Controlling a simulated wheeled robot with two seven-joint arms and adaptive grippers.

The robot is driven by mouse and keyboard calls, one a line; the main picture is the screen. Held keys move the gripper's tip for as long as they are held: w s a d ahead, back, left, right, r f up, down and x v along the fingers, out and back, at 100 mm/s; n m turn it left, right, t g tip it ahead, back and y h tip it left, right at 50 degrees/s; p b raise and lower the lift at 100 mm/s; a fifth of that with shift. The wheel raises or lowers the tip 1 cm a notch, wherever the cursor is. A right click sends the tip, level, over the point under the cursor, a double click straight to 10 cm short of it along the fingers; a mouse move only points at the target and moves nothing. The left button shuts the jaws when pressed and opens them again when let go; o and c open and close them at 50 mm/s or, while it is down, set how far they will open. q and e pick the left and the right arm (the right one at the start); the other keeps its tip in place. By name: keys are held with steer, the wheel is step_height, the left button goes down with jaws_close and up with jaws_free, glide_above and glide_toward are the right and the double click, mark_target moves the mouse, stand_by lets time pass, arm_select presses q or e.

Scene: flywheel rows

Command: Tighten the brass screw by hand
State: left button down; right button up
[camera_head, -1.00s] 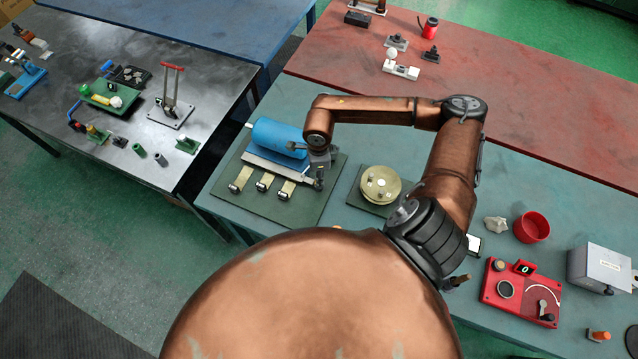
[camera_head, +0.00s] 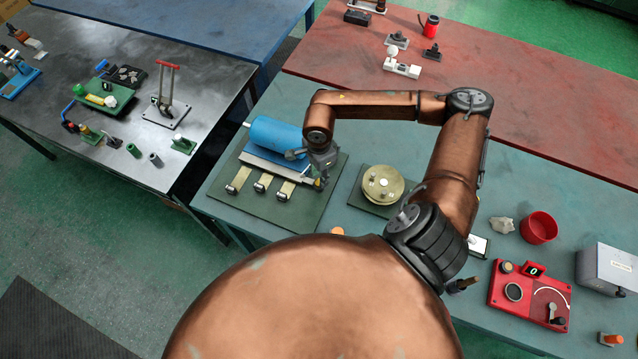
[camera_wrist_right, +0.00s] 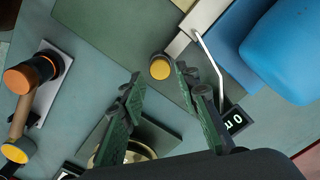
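The brass screw shows in the right wrist view as a round yellow head (camera_wrist_right: 160,66) beside the edge of a dark green plate. In the head view a small yellow spot (camera_head: 318,184) by my fingertips seems to be the same screw. My right gripper (camera_head: 310,168) is at the right end of the grey rail, by the blue cylinder (camera_head: 277,133). In the right wrist view its two green-padded fingers (camera_wrist_right: 158,80) are apart, with the screw head beyond and between their tips. Nothing is held, and contact cannot be told. My left gripper is not in view.
A thin metal lever (camera_wrist_right: 209,65) runs close to one finger in the wrist view. A brass disc (camera_head: 383,185) stands to the right on its own plate. A red box (camera_head: 529,295) and a red cup (camera_head: 539,227) are farther right. Three pale tabs lie before the rail.

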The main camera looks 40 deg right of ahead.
steer(key=shift+n+b, duration=1.25)
steer(key=shift+n, duration=0.35)
steer(key=shift+n+b, duration=0.4)
steer(key=shift+n, duration=0.4)
steer(key=shift+n+b, duration=0.5)
steer(key=shift+n, duration=0.1)
steer(key=n+b, duration=0.1)
steer(key=n, duration=0.1)
steer(key=shift+n, duration=0.3)
steer(key=shift+n+b, duration=0.4)
steer(key=shift+b, duration=0.05)
